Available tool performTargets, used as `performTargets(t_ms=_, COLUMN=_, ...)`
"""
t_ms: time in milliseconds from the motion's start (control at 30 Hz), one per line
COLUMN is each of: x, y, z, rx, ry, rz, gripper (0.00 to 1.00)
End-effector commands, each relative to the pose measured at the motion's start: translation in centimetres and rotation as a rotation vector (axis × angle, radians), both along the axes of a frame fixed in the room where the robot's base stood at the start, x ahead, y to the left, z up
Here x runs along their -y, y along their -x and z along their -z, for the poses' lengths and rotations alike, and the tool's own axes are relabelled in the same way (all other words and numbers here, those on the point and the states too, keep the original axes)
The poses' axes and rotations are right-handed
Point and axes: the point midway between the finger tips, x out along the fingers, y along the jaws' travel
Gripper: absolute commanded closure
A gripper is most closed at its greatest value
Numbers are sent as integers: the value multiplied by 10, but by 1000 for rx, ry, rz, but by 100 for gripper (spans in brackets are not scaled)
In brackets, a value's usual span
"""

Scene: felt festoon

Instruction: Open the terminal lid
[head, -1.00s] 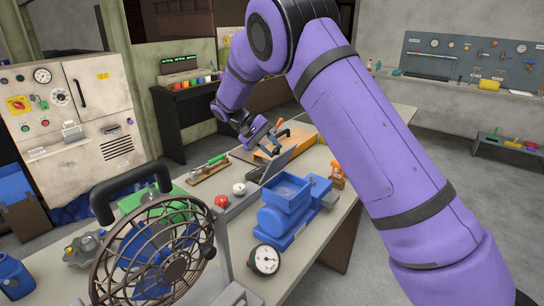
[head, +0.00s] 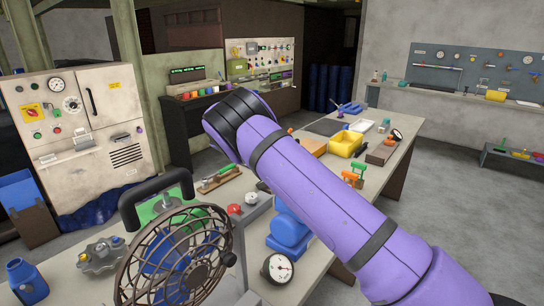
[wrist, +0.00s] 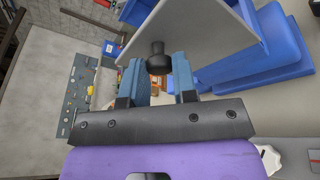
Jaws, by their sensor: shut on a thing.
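In the wrist view, my gripper (wrist: 157,74) has its two blue-grey fingers on either side of a black knob (wrist: 158,57). The knob is on a flat grey lid (wrist: 195,28), which stands tilted up beside the blue terminal housing (wrist: 282,42). The gripper is shut on this knob. In the head view, part of the blue housing (head: 288,232) shows on the bench, left of my purple arm. The arm hides the lid, the knob and my gripper there.
A caged fan (head: 178,258) and a dial gauge (head: 278,268) stand near the front. Red (head: 234,209) and white (head: 251,198) knobs sit left of the housing.

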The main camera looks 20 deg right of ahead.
Motion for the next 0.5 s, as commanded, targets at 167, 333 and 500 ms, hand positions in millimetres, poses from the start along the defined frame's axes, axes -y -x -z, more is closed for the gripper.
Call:
performTargets(t_ms=167, x=-1, y=0, z=2, rx=-10, ry=4, rz=0, gripper=100)
performTargets(t_ms=333, x=-1, y=0, z=2, rx=-11, ry=4, rz=0, gripper=100)
performTargets(t_ms=500, x=-1, y=0, z=2, rx=-11, ry=4, rz=0, gripper=67)
